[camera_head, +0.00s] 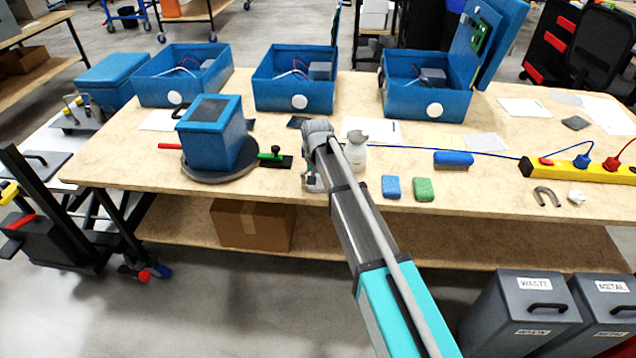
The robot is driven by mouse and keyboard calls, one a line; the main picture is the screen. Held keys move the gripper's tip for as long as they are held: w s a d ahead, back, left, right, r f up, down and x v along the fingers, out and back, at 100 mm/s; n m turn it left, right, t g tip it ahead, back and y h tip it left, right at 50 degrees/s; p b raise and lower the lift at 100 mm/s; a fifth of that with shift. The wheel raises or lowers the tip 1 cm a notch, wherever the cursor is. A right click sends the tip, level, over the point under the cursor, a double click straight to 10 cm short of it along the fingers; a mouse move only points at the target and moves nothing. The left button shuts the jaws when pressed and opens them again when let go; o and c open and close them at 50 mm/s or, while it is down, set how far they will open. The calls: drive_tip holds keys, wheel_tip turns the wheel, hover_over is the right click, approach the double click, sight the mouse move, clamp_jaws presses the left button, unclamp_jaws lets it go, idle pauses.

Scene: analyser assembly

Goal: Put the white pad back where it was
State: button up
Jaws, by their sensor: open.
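My arm reaches from the lower right over the bench (340,202), and my gripper (312,184) points down near the bench's front edge. The gripper is open; my wrist hides most of its fingers and whatever lies behind them. I cannot make out a clear white pad. A blue pad (391,187) and a green pad (423,189) lie side by side to the right of the gripper. A small white lump (577,197) lies at the right beside a horseshoe magnet (547,197); I cannot tell what it is.
A blue box (208,140) on a round grey base (205,176) and a green-knobbed tool (275,157) stand left of the gripper. A white bottle (355,154) is close behind my arm. Open blue cases (294,96) line the back.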

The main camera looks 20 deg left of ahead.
wheel_tip(320, 180, up, 11)
drive_tip(key=p, duration=1.1)
drive_tip(key=shift+r, duration=0.2)
idle(0.7)
drive_tip(key=s+d+m, duration=0.1)
drive_tip(key=s+d, duration=0.1)
drive_tip(key=d, duration=1)
drive_tip(key=s+d, duration=0.2)
drive_tip(key=d, duration=1)
drive_tip(key=s+d, duration=0.5)
drive_tip(key=d, duration=0.4)
drive_tip(key=s+d+m, duration=0.1)
drive_tip(key=s+d, duration=0.5)
drive_tip(key=d, duration=0.4)
drive_tip(key=shift+s+d+m, duration=0.2)
drive_tip(key=shift+s+m, duration=0.1)
